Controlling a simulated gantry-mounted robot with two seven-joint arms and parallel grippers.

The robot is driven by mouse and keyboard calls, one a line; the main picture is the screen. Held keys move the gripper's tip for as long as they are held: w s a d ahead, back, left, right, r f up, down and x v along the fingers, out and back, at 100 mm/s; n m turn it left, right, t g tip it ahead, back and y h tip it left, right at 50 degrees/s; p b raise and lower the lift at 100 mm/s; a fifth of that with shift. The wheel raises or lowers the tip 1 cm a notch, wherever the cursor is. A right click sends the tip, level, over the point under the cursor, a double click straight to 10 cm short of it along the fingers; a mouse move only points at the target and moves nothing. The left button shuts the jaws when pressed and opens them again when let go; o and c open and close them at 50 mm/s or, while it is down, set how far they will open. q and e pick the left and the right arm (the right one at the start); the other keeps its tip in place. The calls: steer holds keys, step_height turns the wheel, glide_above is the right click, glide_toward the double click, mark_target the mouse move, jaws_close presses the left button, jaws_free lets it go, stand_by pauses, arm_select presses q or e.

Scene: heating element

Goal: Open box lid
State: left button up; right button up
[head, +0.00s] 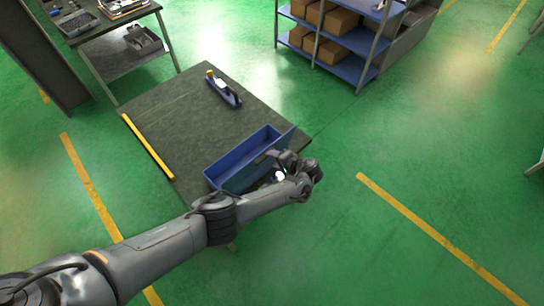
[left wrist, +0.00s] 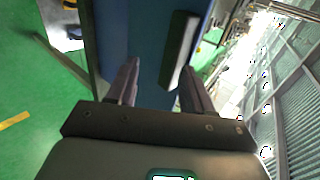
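The blue box (head: 232,161) sits at the near right corner of the dark table. A dark raised bar (left wrist: 180,48) on that surface lies near the right fingertip; contact is unclear. My right gripper is out of view.
The dark table (head: 175,125) has a yellow strip (head: 147,147) along its left edge. A small blue tool-like object (head: 224,90) lies at its back. The middle of the table is clear. A blue shelf with cardboard boxes (head: 335,22) stands behind.

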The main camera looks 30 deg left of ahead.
arm_select(q)
steer(key=s+d+r+p, duration=0.1)
steer(key=d, duration=0.5)
steer(key=shift+s+d, duration=0.3)
steer(key=shift+s, duration=0.05)
steer(key=shift+r, duration=0.1)
stand_by(0.5)
steer(key=p+v, duration=0.2)
steer(key=v, duration=0.9)
stand_by(0.4)
